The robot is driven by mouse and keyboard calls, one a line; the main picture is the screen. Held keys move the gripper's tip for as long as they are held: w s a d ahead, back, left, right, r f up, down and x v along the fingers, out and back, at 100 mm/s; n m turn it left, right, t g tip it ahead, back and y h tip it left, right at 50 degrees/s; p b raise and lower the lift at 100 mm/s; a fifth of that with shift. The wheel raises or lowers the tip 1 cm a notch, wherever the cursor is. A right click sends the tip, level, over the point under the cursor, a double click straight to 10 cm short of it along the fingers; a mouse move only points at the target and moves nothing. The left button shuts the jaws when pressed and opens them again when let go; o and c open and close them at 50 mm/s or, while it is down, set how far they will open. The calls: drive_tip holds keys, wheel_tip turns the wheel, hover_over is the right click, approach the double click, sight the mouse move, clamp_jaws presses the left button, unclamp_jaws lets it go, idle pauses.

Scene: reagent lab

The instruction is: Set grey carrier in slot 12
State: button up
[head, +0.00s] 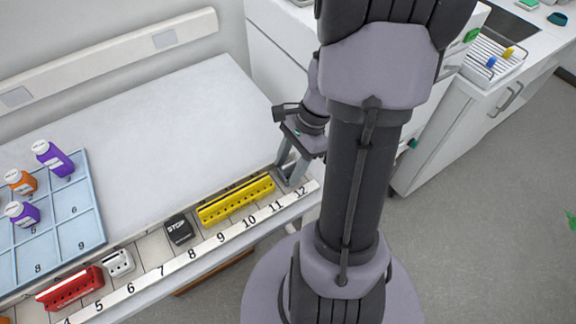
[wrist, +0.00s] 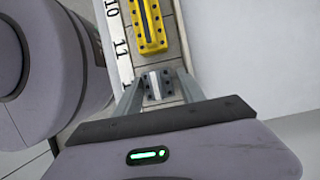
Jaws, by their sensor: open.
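The grey carrier (wrist: 157,86), a small block with dark holes and a pale strip, sits in the numbered row just past the number 11 in the wrist view. The number beside it is hidden there. My gripper (wrist: 159,80) is open, with one finger on each side of the carrier. I cannot tell whether the fingers touch it. In the head view my gripper (head: 290,173) is low at the slot 12 (head: 300,191) end of the row. I cannot make out the carrier between the fingers there.
A long yellow carrier (head: 236,199) lies close by, around slots 9 to 11. A black STOP block (head: 179,230), a pale carrier (head: 118,263) and a red carrier (head: 70,288) sit further left. A blue tray (head: 96,213) holds bottles. The bench behind the row is clear.

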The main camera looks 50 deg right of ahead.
drive_tip(key=p+v, duration=0.5)
drive_tip(key=v, duration=0.7)
drive_tip(key=w+a+r+n+t+h, duration=0.1)
drive_tip(key=w+a+r+n, duration=0.1)
drive_tip(key=a+r+n, duration=0.45)
drive_tip(key=w+a+r+n+t+h, duration=0.1)
drive_tip(key=a+r+n+h, duration=0.15)
drive_tip(key=a, duration=0.65)
drive_tip(key=s+a+f+n+t+y+b, duration=0.1)
drive_tip(key=s+a+n+t+b, duration=0.1)
drive_tip(key=a+n+b, duration=0.3)
drive_tip(key=s+a+n, duration=0.1)
drive_tip(key=a+n, duration=0.1)
drive_tip(key=a, duration=0.2)
drive_tip(key=shift+s+a+t, duration=0.4)
